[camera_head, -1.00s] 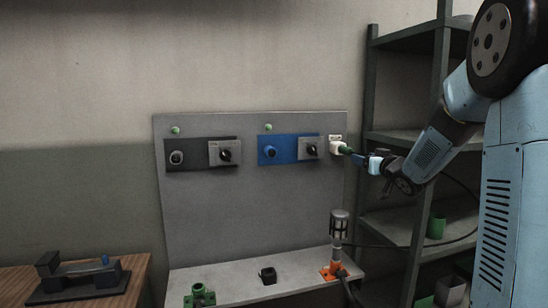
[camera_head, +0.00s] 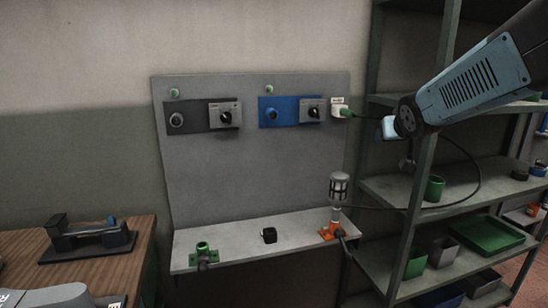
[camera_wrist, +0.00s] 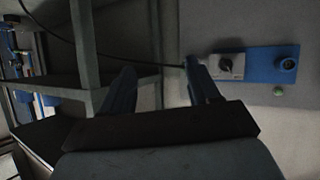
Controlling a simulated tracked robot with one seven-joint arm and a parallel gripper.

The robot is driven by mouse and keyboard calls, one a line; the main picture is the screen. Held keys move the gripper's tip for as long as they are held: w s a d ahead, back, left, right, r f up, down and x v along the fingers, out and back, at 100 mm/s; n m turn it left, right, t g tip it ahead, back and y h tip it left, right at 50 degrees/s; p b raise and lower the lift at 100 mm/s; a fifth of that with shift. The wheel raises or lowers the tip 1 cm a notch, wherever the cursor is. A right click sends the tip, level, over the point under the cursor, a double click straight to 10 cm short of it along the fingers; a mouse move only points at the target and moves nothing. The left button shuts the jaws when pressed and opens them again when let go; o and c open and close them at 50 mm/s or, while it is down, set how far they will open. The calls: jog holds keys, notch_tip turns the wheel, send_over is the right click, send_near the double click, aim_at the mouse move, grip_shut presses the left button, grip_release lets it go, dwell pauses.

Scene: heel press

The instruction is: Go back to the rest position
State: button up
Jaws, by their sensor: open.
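My gripper (camera_wrist: 163,88) shows in the wrist view with its two dark fingers spread apart and nothing between them. In the head view my gripper (camera_head: 391,128) is at the right, mostly hidden by my wrist, in front of the shelf posts. It is apart from the green plug (camera_head: 347,113), which sits in the white socket (camera_head: 338,103) at the panel's right edge. A black cable runs right from the plug, behind my arm.
The grey panel (camera_head: 260,185) carries a black and a blue switch unit (camera_head: 287,112). A lamp (camera_head: 338,188) in an orange clamp stands on the ledge (camera_head: 225,240). A metal shelf (camera_head: 390,190) stands close to my arm. A wooden table (camera_head: 95,265) is at the left.

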jog(key=s+a+f+g, duration=0.2)
jog(key=s, duration=0.6)
jog(key=s+a+f+g+y, duration=0.1)
jog(key=s+a+f+g, duration=0.1)
jog(key=s, duration=0.6)
jog(key=s+a+f+g+y, duration=0.1)
jog(key=s+a+f+g, duration=0.1)
jog(key=s, duration=0.6)
jog(key=shift+a+f+g, duration=0.25)
jog(key=shift+f+g, duration=0.05)
jog(key=shift+f, duration=0.15)
